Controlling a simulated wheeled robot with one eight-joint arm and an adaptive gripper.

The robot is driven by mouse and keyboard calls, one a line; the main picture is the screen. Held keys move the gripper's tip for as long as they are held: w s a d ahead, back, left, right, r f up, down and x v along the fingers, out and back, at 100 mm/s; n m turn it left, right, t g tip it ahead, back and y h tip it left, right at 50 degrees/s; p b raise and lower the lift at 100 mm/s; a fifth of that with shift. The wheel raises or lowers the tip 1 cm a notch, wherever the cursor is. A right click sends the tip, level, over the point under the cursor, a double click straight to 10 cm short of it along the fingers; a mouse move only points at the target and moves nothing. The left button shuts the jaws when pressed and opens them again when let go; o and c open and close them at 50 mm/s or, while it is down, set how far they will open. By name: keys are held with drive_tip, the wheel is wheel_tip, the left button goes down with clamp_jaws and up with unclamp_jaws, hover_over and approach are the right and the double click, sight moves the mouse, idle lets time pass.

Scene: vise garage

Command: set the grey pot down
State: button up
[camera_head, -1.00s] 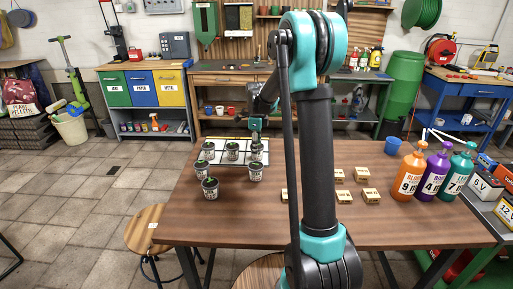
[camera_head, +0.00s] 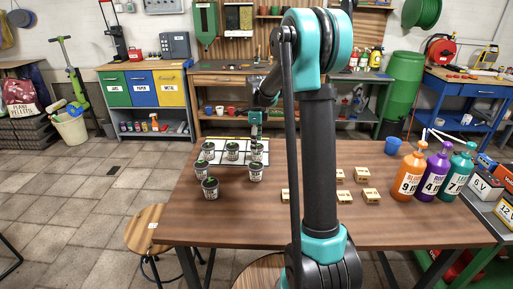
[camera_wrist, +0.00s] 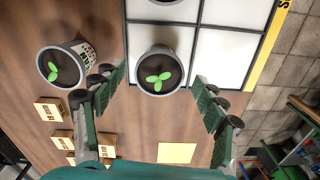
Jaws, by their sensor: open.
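The grey pot (camera_wrist: 158,72), with dark soil and a green seedling, stands upright in an edge cell of the white gridded tray (camera_wrist: 222,52) in the wrist view. In the head view this pot (camera_head: 257,153) is at the tray's right end. My gripper (camera_wrist: 159,80) is open, with one finger on each side of the pot and visible gaps to it. In the head view my gripper (camera_head: 255,142) is just above the pot. The pot's base is hidden in the wrist view.
Another pot (camera_wrist: 62,65) stands off the tray, close to my left finger. Similar pots, such as one nearer the front (camera_head: 210,188), stand around. Small wooden blocks (camera_head: 371,196) and large bottles (camera_head: 409,174) are to the right. The table's front left (camera_head: 215,225) is clear.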

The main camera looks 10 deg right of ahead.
wheel_tip(320, 180, up, 9)
drive_tip(key=shift+r, duration=0.2)
